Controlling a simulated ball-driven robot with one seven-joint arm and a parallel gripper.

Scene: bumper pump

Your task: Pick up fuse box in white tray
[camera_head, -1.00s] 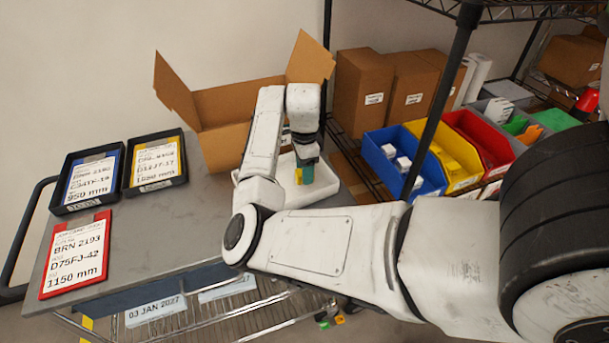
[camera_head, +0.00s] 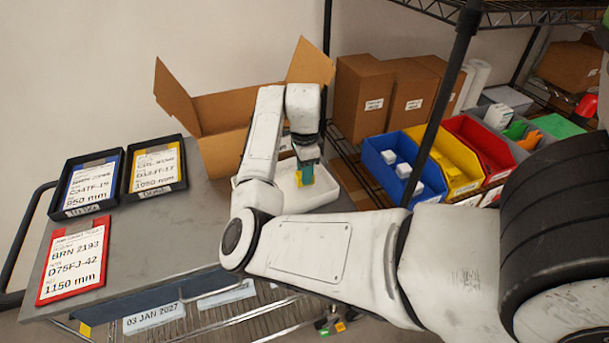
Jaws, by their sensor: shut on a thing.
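The white tray (camera_head: 325,193) sits on the grey cart top in the middle, partly hidden by my arm. My gripper (camera_head: 306,160) points down over the tray. It is shut on a small teal-green and yellow piece, which I take to be the fuse box (camera_head: 306,175). The fingertips are small and partly hidden here. I cannot tell whether the piece still touches the tray floor.
An open cardboard box (camera_head: 222,148) stands behind the tray. Two black trays with label cards (camera_head: 88,186) and a red-framed card (camera_head: 74,258) lie at the left. Blue (camera_head: 400,165), yellow and red bins fill the rack at the right, behind a dark post (camera_head: 440,105).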

